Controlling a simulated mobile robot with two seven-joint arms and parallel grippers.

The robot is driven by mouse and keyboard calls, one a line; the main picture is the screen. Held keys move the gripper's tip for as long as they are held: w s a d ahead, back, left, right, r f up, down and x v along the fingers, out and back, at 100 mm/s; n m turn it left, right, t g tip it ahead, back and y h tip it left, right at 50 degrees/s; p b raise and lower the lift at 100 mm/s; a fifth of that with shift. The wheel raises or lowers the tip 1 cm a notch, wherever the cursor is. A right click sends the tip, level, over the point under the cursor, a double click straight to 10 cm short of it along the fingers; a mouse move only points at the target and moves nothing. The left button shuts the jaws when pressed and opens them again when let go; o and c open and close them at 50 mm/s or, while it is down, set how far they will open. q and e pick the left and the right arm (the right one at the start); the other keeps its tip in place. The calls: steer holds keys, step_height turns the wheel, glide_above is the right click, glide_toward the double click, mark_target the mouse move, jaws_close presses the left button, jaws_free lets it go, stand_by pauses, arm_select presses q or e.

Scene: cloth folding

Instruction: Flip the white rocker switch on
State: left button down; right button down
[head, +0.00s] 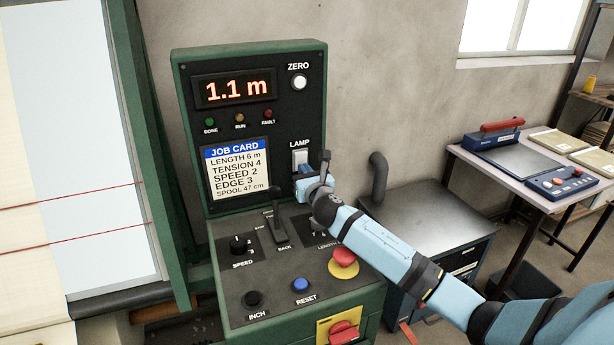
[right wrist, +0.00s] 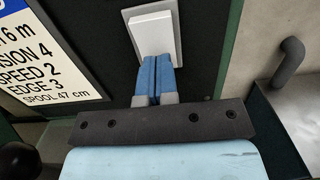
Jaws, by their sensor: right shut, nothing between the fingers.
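The white rocker switch (head: 300,158) sits under the LAMP label on the upright green-framed panel. In the right wrist view the rocker (right wrist: 151,30) stands in a pale frame, with its lower end behind my fingertips. My right gripper (head: 304,171) is at the lower part of the switch. In the right wrist view its blue fingers (right wrist: 155,59) are pressed together with nothing between them. The tips overlap the bottom of the rocker; whether they touch it I cannot tell. My left gripper is not in view.
The display (head: 235,90) reads 1.1 m above a job card (head: 237,167). A grey cabinet (head: 425,215) with a pipe stands to the right.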

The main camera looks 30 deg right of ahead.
steer(key=shift+d+r, duration=0.15)
steer(key=shift+r, duration=0.15)
steer(key=v, duration=1.4)
steer(key=shift+f+b, duration=0.25)
steer(key=shift+b, duration=0.1)
steer(key=shift+w, duration=0.1)
